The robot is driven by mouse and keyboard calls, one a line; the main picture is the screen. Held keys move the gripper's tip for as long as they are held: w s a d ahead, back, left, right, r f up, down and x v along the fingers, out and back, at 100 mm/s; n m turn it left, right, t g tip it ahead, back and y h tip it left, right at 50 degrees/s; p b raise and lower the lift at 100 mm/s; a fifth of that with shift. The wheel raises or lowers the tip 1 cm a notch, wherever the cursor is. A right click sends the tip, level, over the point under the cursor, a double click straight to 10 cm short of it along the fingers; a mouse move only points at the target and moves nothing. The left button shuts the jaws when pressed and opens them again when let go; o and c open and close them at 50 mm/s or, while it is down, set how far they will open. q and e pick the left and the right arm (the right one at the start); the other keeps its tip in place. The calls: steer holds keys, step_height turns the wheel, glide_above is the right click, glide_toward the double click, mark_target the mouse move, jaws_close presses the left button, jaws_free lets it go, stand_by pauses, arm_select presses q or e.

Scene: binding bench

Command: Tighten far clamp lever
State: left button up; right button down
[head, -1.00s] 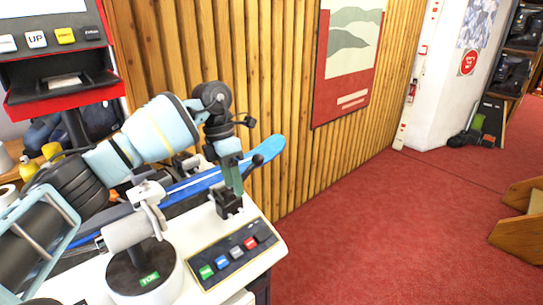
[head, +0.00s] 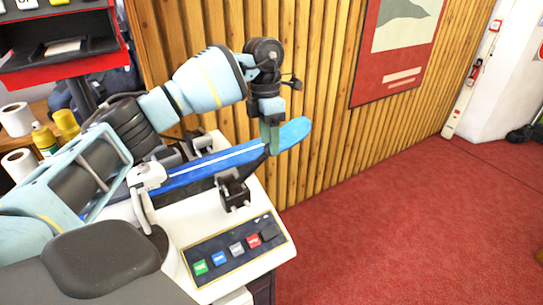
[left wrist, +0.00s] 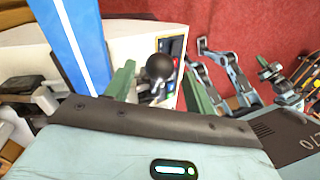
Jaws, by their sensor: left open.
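The far clamp (head: 233,190) is a black block at the bench's right end. Its black lever rises beside the blue ski (head: 210,166). In the head view my left gripper (head: 270,145) points down at the lever's upper end and hides the knob. In the left wrist view the round black knob (left wrist: 160,67) shows between the two green fingers of my left gripper (left wrist: 160,85). The fingers are open, with a visible gap around the knob. I cannot tell how tight the lever is. My right gripper is not in view.
A button panel (head: 235,247) lies on the white bench top in front of the clamp. A grey-white handled device (head: 146,180) stands left of it. A slatted wood wall (head: 330,120) runs behind. Red carpet (head: 400,220) is free to the right.

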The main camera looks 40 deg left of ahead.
mark_target(254, 167)
arm_select(q)
steer(key=shift+s+d+f, duration=0.1)
steer(key=shift+d+f, duration=0.1)
steer(key=shift+f, duration=1.1)
steer(key=shift+s+d+f, duration=0.1)
steer(key=shift+d+f, duration=0.1)
steer(key=shift+f, duration=1.1)
steer(key=shift+c, duration=0.3)
jaws_close()
